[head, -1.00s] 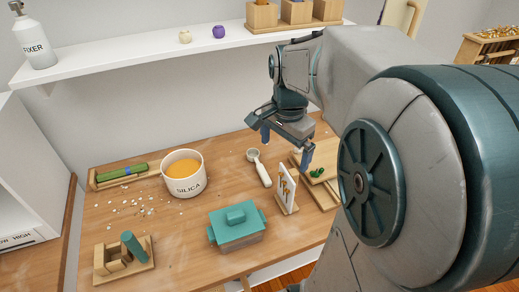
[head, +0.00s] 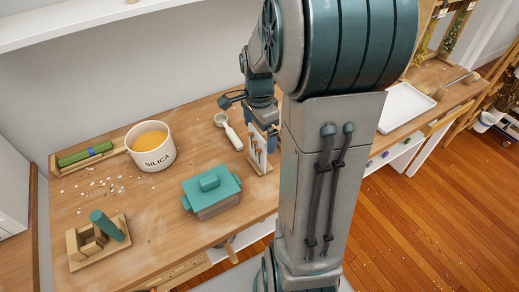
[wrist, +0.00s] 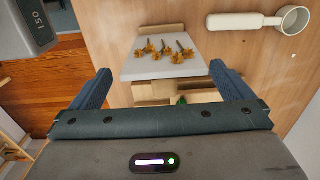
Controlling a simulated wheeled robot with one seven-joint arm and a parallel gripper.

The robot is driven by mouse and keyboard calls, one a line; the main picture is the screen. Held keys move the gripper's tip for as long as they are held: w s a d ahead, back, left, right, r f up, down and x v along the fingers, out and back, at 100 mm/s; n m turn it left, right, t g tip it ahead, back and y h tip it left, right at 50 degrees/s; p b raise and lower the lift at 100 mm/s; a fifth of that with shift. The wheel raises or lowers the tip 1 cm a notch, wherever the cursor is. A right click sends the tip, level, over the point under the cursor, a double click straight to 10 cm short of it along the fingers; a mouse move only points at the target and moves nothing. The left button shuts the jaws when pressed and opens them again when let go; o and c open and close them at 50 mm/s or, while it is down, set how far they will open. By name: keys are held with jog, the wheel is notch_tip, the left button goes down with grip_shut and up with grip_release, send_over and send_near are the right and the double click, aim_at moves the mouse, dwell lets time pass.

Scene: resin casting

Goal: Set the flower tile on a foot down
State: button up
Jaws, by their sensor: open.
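The flower tile (head: 256,148) is a white tile with orange-yellow flowers. It stands upright or nearly so on a small wooden foot (head: 262,168) on the bench. In the wrist view the tile (wrist: 165,66) shows its flowered face between and beyond the fingertips, with a wooden piece at its far edge. My gripper (wrist: 160,72) is open, one finger to each side of the tile, and nothing is held. In the head view my gripper (head: 255,116) is just behind and above the tile. My arm hides the area to the right of it.
A white scoop (head: 230,133) lies close behind the tile. A teal-lidded box (head: 211,186), a SILICA pot (head: 151,150) and a wooden rack (head: 85,244) stand to the left. Wooden boards (wrist: 155,91) and something green show below the tile in the wrist view.

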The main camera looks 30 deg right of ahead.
jog(key=f, duration=0.4)
jog(key=shift+w+d+f, duration=0.1)
jog(key=shift+w+f, duration=0.05)
jog(key=shift+w, duration=0.05)
jog(key=shift+c, duration=0.3)
jog(key=c, duration=1)
jog(key=shift+o, duration=0.2)
notch_tip(320, 180, up, 4)
jog(key=shift+r, duration=0.25)
jog(key=s+d+r, duration=0.6)
jog(key=s+d, duration=0.1)
jog(key=d, duration=0.2)
jog(key=shift+r+b, duration=0.25)
jog(key=shift+b, duration=0.1)
jog(key=shift+s+d, duration=0.15)
jog(key=shift+s, duration=0.05)
